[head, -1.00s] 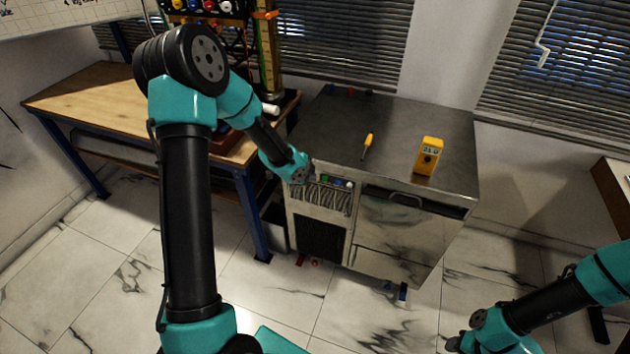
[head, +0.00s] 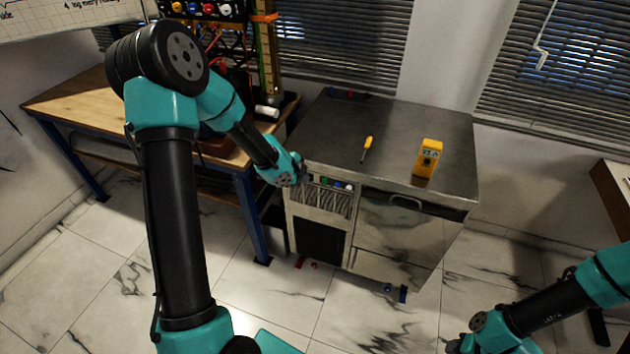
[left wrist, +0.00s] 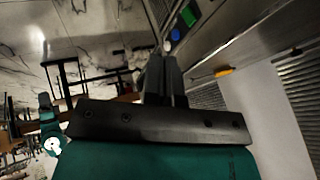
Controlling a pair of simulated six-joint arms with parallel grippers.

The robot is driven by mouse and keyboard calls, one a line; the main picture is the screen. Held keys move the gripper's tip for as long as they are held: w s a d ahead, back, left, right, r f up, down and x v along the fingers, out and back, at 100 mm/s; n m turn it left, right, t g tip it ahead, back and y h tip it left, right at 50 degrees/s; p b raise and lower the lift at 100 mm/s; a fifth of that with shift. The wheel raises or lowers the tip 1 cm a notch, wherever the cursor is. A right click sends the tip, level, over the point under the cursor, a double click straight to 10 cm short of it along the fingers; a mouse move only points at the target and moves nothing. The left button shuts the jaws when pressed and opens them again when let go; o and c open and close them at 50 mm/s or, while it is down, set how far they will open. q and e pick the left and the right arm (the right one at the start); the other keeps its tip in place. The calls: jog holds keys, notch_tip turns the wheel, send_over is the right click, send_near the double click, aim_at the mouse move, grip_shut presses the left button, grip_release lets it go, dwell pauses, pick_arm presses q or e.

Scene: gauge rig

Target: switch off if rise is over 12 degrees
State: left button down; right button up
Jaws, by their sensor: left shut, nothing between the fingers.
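A yellow meter (head: 428,158) stands upright on the steel cabinet top (head: 400,130); its small display is too small to read surely. On the cabinet's upper front edge is a row of controls, with a green one (head: 323,180), a blue one (head: 337,184) and a white one (head: 348,187). My left gripper (head: 301,176) is shut and empty at the left end of this row. In the left wrist view its fingers (left wrist: 165,70) point toward the green (left wrist: 189,15) and blue (left wrist: 175,34) controls. My right gripper (head: 462,344) is low at the right; its fingers are unclear.
A yellow-handled screwdriver (head: 367,146) lies on the cabinet top. A wooden bench (head: 75,98) with blue legs stands at left, carrying a rig with coloured terminals (head: 205,8) and a tall yellowish column (head: 268,65). A drawer handle (head: 405,199) juts from the cabinet front.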

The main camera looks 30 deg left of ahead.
aim_at(325, 181)
pick_arm(q)
jog(key=shift+w+f, duration=0.1)
jog(key=shift+f, duration=0.05)
jog(key=shift+w+d+f, duration=0.4)
jog(key=shift+w+f, duration=1)
jog(key=shift+f, duration=0.05)
jog(key=shift+w+d+f, duration=0.35)
jog(key=shift+w+f, duration=1.1)
jog(key=shift+f, duration=0.05)
jog(key=shift+w+d+f, duration=0.4)
jog(key=shift+w+f, duration=1)
jog(key=shift+f, duration=0.05)
